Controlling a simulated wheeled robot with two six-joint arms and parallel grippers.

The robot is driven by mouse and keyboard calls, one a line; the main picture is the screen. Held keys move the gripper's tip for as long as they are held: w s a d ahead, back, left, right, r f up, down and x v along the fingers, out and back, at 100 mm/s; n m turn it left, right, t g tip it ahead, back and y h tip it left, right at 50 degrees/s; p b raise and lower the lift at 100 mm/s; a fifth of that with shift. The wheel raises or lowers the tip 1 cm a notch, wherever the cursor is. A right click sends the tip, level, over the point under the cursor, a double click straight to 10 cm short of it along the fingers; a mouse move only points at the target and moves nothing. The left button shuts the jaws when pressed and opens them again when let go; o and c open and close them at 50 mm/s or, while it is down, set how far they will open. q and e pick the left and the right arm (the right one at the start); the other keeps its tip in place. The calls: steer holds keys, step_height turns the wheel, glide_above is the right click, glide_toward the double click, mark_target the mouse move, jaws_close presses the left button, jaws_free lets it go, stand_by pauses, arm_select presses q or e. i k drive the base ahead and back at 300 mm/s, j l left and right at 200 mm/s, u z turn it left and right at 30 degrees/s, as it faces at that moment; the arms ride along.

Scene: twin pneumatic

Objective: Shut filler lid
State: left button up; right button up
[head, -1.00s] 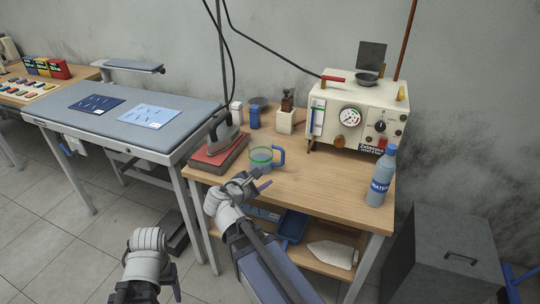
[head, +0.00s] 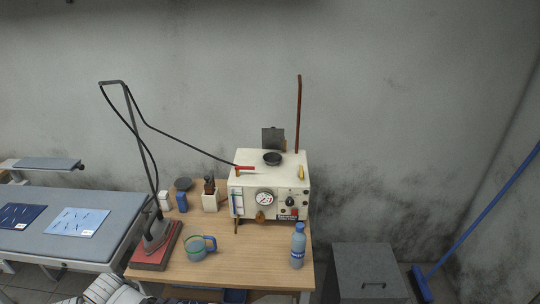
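The filler lid (head: 273,138) is a dark square plate on top of the cream steam machine (head: 270,180). It stands upright, open, behind the round dark filler mouth (head: 272,158). No fingertips of either gripper show in the head view. Only a grey-white ribbed part of one of my arms shows at the bottom left edge, well below and left of the machine. Nothing touches the lid.
The wooden table (head: 255,255) holds a blue-green mug (head: 196,248), a water bottle (head: 298,246) and an iron (head: 157,235) on a red pad. A red-handled valve (head: 245,168) and a tall brown pipe (head: 298,115) flank the lid. A grey cabinet (head: 370,265) stands right.

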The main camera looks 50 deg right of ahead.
mark_target(272, 137)
steer(key=z, duration=1.65)
